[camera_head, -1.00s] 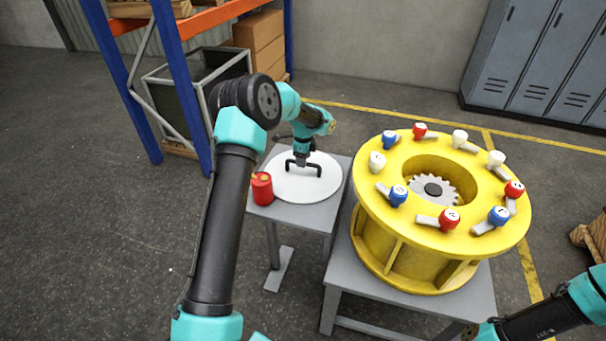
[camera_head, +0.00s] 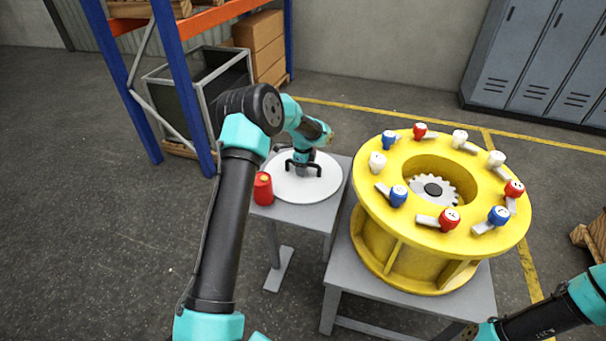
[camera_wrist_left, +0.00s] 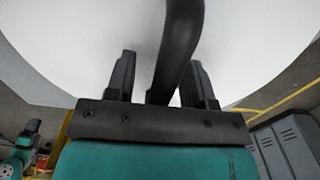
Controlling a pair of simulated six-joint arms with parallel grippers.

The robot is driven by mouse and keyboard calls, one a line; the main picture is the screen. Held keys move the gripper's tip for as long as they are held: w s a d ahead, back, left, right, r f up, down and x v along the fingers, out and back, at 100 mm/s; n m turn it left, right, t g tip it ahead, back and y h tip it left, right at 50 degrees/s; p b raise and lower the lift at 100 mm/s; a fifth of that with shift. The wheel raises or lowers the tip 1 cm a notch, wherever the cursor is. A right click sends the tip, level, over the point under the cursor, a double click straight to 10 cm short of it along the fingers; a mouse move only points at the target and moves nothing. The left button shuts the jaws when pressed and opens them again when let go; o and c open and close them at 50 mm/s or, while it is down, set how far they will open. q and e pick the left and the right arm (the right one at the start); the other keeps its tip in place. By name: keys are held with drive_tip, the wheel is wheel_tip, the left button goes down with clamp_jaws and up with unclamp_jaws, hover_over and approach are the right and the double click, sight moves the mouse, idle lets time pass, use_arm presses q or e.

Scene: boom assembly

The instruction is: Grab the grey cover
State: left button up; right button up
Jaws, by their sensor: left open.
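The grey cover (camera_head: 318,187) is a flat, light grey disc with a black arched handle (camera_head: 317,169). It lies on a small grey table. My left gripper (camera_head: 302,170) is over the disc, pointing down at the handle. In the left wrist view its two dark fingers (camera_wrist_left: 161,80) are open, with the handle bar (camera_wrist_left: 180,45) running between them. The disc (camera_wrist_left: 75,45) fills the space behind. I cannot tell whether either finger touches the handle. My right arm shows at the lower right of the head view, with its gripper out of sight.
A red can (camera_head: 263,188) stands on the small table (camera_head: 307,215) beside the disc. To the right, a big yellow ring housing (camera_head: 400,250) carries several red, white and blue knobbed levers and a toothed gear (camera_head: 433,188). A blue and orange rack (camera_head: 185,90) stands behind.

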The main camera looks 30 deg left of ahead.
use_arm(q)
drive_tip(key=shift+f, duration=0.25)
idle(0.3)
clamp_jaws()
idle(0.5)
idle(0.9)
drive_tip(key=shift+w+r, duration=0.1)
drive_tip(key=shift+r, duration=0.1)
